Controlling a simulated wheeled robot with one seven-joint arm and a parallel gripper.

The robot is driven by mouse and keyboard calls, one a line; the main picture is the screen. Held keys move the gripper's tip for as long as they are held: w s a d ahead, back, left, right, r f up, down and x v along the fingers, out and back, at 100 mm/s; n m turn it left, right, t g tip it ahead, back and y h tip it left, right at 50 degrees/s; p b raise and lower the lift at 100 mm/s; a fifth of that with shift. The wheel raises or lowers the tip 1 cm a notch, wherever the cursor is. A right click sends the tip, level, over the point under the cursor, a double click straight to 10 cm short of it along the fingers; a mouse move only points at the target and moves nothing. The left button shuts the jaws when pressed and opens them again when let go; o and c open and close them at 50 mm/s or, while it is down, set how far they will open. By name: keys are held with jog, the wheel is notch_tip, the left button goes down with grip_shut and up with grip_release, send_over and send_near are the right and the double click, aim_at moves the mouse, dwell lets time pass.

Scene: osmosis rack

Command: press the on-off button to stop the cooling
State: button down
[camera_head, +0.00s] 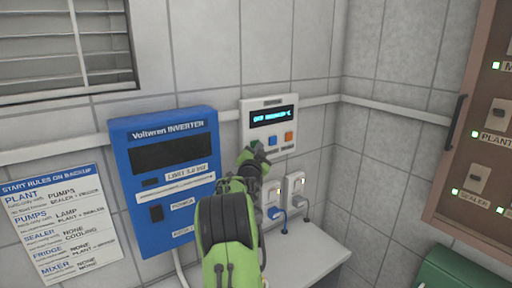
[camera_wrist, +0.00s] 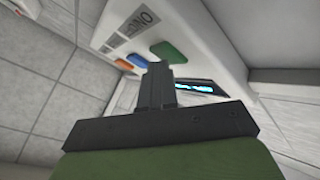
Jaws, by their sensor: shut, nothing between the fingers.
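A white control panel (camera_head: 287,145) with a lit cyan display (camera_head: 272,116) hangs on the tiled wall in the head view. A blue button (camera_head: 273,139) and an orange button (camera_head: 289,135) show below the display. My gripper (camera_head: 254,152) is shut and empty at the panel's lower left, covering that part of it. In the wrist view the panel appears turned over, with a green button (camera_wrist: 174,51), the blue button (camera_wrist: 138,61) and the orange button (camera_wrist: 123,64). My shut fingertips (camera_wrist: 160,68) overlap the green button's lower edge; I cannot tell whether they touch it.
A blue inverter box (camera_head: 160,225) hangs to the left, beside a start rules sign (camera_head: 65,225). Sockets with plugs (camera_head: 294,186) sit below the panel, above a pale ledge (camera_head: 305,258). A brown-framed switch cabinet (camera_head: 455,150) stands at the right.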

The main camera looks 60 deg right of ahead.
jog(key=shift+s+a+b, duration=0.35)
jog(key=shift+s+b, duration=0.3)
jog(key=shift+b, duration=0.25)
jog(key=s+b, duration=0.1)
jog(key=s+a+b, duration=0.1)
jog(key=s, duration=0.1)
jog(key=s+a+b, duration=0.1)
jog(key=b, duration=0.1)
jog(key=shift+s+a, duration=0.15)
jog(key=shift+s, duration=0.1)
